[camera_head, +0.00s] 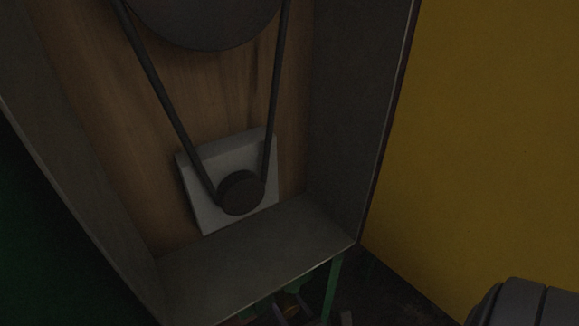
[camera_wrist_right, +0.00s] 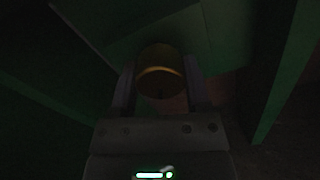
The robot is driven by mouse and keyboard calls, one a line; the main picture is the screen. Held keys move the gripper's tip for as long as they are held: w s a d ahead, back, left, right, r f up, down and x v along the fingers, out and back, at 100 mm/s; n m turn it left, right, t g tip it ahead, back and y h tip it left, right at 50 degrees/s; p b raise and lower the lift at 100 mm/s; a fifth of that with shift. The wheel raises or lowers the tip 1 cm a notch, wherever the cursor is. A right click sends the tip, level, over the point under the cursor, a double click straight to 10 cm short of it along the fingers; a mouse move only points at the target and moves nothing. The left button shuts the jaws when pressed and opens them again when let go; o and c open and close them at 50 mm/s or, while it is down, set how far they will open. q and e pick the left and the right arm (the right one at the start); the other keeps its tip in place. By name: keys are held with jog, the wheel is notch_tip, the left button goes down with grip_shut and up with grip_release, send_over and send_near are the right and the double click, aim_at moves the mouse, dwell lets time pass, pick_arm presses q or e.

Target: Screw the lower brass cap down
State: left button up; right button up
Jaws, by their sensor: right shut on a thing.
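The lower brass cap (camera_wrist_right: 160,72) is a dull gold, rounded piece between the two fingers of my right gripper (camera_wrist_right: 160,90) in the right wrist view. The fingers lie along its left and right sides, and the gripper is shut on it. The cap's far end is against or near a dark green surface; I cannot tell whether its thread is engaged. In the head view my right gripper (camera_head: 290,306) shows only in part at the bottom edge, below the grey shelf, with a small yellowish spot at it. My left gripper is not in view.
An open housing holds a belt (camera_head: 165,100) around a small dark pulley (camera_head: 241,193) on a pale block. Its grey shelf (camera_head: 250,250) sits above my right gripper. A green leg (camera_head: 332,288) stands close to its right. A yellow wall (camera_head: 490,140) is at right.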

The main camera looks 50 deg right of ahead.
dwell(0.4)
jog(key=o, duration=1.3)
